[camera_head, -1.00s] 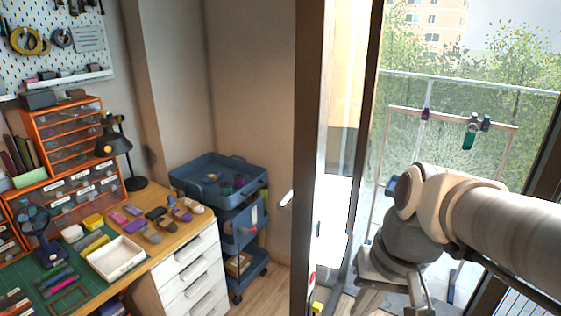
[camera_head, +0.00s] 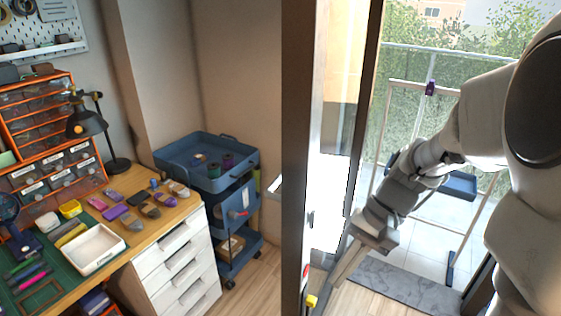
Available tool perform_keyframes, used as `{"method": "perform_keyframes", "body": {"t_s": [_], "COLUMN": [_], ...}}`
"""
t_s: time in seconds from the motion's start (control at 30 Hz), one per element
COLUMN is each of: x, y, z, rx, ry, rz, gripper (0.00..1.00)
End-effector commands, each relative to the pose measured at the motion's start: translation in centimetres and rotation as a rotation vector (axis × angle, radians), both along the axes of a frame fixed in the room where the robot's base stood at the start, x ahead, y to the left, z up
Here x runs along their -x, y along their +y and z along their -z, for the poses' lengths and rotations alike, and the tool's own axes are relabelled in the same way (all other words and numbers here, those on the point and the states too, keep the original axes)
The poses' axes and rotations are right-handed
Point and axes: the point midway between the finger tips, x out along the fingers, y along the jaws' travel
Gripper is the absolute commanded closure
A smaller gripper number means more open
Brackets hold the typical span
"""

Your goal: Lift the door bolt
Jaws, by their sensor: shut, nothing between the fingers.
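The glass door (camera_head: 297,130) stands in the middle of the view with a dark frame. A small yellow piece (camera_head: 311,301) sits low on it near the floor, with a red bit (camera_head: 305,271) just above. I cannot tell for sure whether this is the door bolt. My gripper (camera_head: 337,281) reaches down and left from my arm, to the right of the yellow piece and apart from it in the picture. Its fingers look shut and hold nothing. Its depth relative to the door is hard to judge.
A blue trolley (camera_head: 225,184) stands left of the door. A desk (camera_head: 178,214) with white drawers and a white tray (camera_head: 120,243) is further left. Outside are a tiled balcony with a grey mat (camera_head: 400,290), a pale rack (camera_head: 478,222) and a railing.

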Motion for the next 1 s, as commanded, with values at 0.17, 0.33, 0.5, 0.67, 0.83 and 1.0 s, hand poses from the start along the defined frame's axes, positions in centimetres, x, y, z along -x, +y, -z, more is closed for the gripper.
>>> {"method": "perform_keyframes", "body": {"t_s": [0.17,0.33,0.5,0.67,0.83,1.0], "x": [-1.7,-3.1,-4.4,-5.5,-6.4,-7.1], "y": [-0.8,-1.5,-2.3,-3.2,-4.2,-5.2], "z": [3.8,7.1,10.6,14.1,17.8,21.8], "rx": [-0.112,-0.224,-0.340,-0.454,-0.580,-0.713], "ry": [0.105,0.192,0.270,0.337,0.401,0.457], "rz": [0.093,0.183,0.274,0.363,0.460,0.559], "gripper": [1.00,1.00,1.00,1.00,1.00,1.00]}}
